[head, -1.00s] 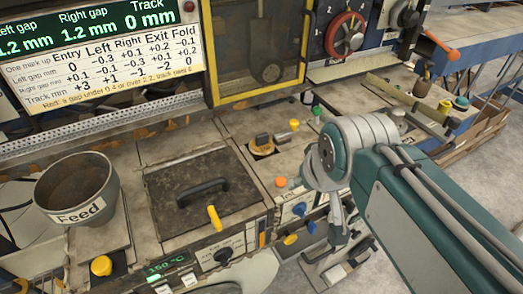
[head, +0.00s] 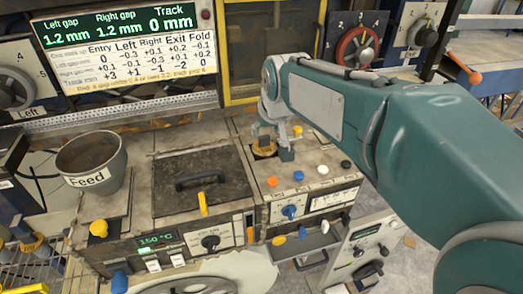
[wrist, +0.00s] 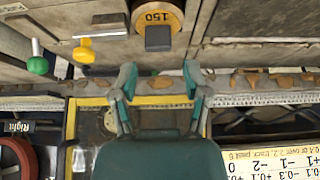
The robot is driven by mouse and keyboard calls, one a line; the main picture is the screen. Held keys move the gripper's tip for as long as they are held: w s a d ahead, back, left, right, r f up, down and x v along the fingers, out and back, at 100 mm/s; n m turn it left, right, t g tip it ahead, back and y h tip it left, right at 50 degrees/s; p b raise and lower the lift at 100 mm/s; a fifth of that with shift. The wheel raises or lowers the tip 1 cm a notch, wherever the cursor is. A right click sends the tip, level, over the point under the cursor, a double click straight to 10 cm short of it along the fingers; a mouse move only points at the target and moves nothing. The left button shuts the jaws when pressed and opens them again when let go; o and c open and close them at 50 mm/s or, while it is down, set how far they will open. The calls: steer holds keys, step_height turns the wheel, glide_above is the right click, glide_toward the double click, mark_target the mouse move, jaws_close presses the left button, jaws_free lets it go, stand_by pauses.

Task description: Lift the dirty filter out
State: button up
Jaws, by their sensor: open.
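A round tan-brown cap marked 150, with a dark grey block handle, appears to be the dirty filter (wrist: 173,15). It sits in the machine's top and also shows in the head view (head: 263,151), partly covered by my gripper. My gripper (wrist: 160,80) is open and empty. In the wrist view its two fingers are spread, with the grey handle (wrist: 158,39) just beyond the fingertips and roughly centred between them. No contact shows. In the head view my gripper (head: 274,146) hangs at the filter; its exact height above it is unclear.
Left of the filter is a dark lid (head: 190,165) with a handle, then a grey Feed pot (head: 92,160). A yellow-framed window (head: 240,60) stands behind.

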mark_target(265, 137)
steer(key=shift+w+d+f, duration=0.15)
steer(key=shift+d+f, duration=0.15)
steer(key=shift+d, duration=0.05)
steer(key=x, duration=0.4)
steer(key=shift+w+a+f, duration=0.15)
steer(key=shift+a, duration=0.15)
steer(key=shift+w+a+f, duration=0.2)
steer(key=shift+a+f, duration=0.05)
steer(key=shift+a, duration=0.2)
steer(key=shift+d, duration=0.2)
steer(key=shift+c, duration=0.9)
steer(key=shift+d, duration=0.25)
jaws_close()
